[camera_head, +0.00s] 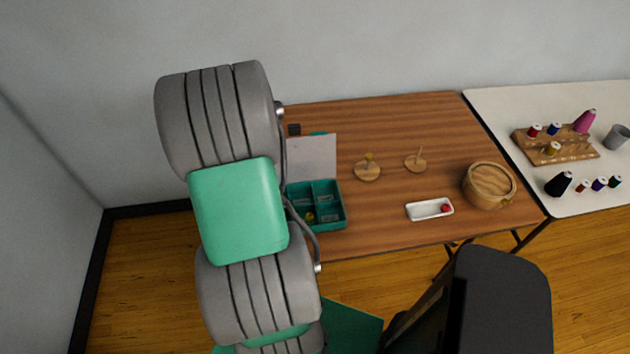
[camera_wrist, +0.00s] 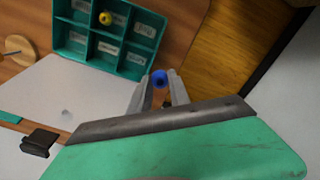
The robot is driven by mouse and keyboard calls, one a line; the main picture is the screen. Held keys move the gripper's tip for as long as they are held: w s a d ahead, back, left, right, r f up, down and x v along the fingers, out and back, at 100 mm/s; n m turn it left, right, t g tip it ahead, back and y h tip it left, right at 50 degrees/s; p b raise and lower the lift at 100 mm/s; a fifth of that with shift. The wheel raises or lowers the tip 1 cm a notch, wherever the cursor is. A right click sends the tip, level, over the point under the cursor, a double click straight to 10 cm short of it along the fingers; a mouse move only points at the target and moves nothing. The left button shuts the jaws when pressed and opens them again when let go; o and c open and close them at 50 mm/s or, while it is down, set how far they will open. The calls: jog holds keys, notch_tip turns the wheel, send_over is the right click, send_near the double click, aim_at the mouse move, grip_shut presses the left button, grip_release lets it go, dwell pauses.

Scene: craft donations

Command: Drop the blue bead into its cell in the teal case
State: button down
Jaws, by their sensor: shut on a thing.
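My gripper (camera_wrist: 160,90) is shut on a small blue bead (camera_wrist: 159,77), held between its fingertips in the wrist view. The teal case (camera_wrist: 96,64) lies open, up and left of the bead in that view, its cells marked with pale labels too blurred to read. The bead appears beside the case's near corner, not over a cell. A yellow bead (camera_wrist: 106,18) sits in one cell. The case (camera_head: 324,227) also shows in the head view, its left side partly hidden by my arm. There my gripper and the blue bead are hidden.
A pale panel (camera_head: 312,157) adjoins the case. Two wooden peg stands, one at the left (camera_head: 367,172) and one at the right (camera_head: 415,164), stand on the table. A white dish (camera_head: 424,210) with a red bead (camera_head: 446,208) and a round wooden box (camera_head: 488,186) are further right.

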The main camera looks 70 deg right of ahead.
jog(key=s+d+f+m+p, duration=0.2)
jog(key=s+d, duration=0.4)
jog(key=s, duration=0.5)
jog(key=m+b, duration=0.1)
jog(key=b, duration=0.2)
send_over(335, 216)
notch_tip(335, 216, down, 9)
jog(key=shift+r, duration=0.2)
jog(key=c, duration=1.1)
grip_release()
jog(key=shift+r, duration=0.1)
jog(key=shift+c, duration=0.2)
notch_tip(335, 216, up, 8)
jog(key=b, duration=0.1)
jog(key=shift+a, duration=0.1)
